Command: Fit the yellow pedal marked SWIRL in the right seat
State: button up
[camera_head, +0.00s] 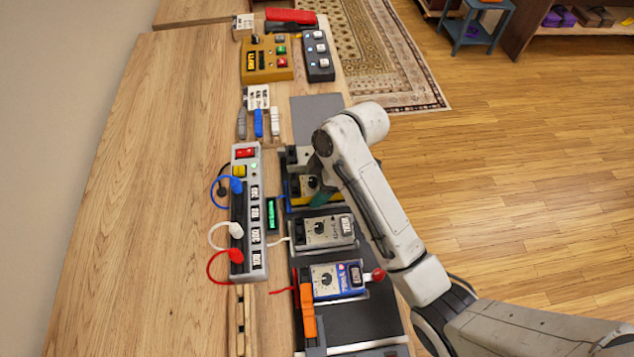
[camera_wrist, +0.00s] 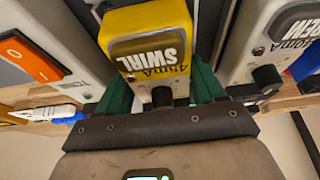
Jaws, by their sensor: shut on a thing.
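The yellow pedal (camera_head: 300,200) is partly hidden behind my arm in the head view, at the far part of the dark pedal board (camera_head: 375,320). In the wrist view the yellow pedal (camera_wrist: 150,28) fills the upper middle, its label SWIRL upside down. My gripper (camera_wrist: 160,88) has its green fingers on either side of the pedal, shut on it. In the head view my gripper (camera_head: 312,190) is mostly covered by my arm. The pedal appears down at board level between neighbours; whether it is fully seated cannot be told.
A silver pedal (camera_head: 325,232) and a blue pedal (camera_head: 335,280) sit nearer on the board. A power strip (camera_head: 246,205) with coloured cables stands left. In the wrist view, a pale unit with an orange switch (camera_wrist: 30,60) and a cream pedal (camera_wrist: 262,45) flank it closely.

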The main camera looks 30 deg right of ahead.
jog(key=shift+s+f, duration=0.25)
jog(key=shift+f, duration=0.6)
jog(key=o, duration=1.5)
jog(key=shift+f, duration=0.1)
jog(key=shift+c, duration=0.2)
jog(key=shift+a, duration=0.1)
jog(key=shift+c, duration=0.8)
jog(key=shift+o, duration=0.2)
jog(key=shift+r+p, duration=0.6)
jog(key=shift+p, duration=0.1)
jog(key=shift+c, duration=0.4)
jog(key=shift+o, duration=0.4)
jog(key=shift+w+r+p, duration=0.15)
jog(key=shift+r+p, duration=1.4)
jog(key=shift+r, duration=0.1)
jog(key=shift+w+r+p, duration=0.1)
jog(key=shift+r+p, duration=1.4)
jog(key=shift+r, duration=0.1)
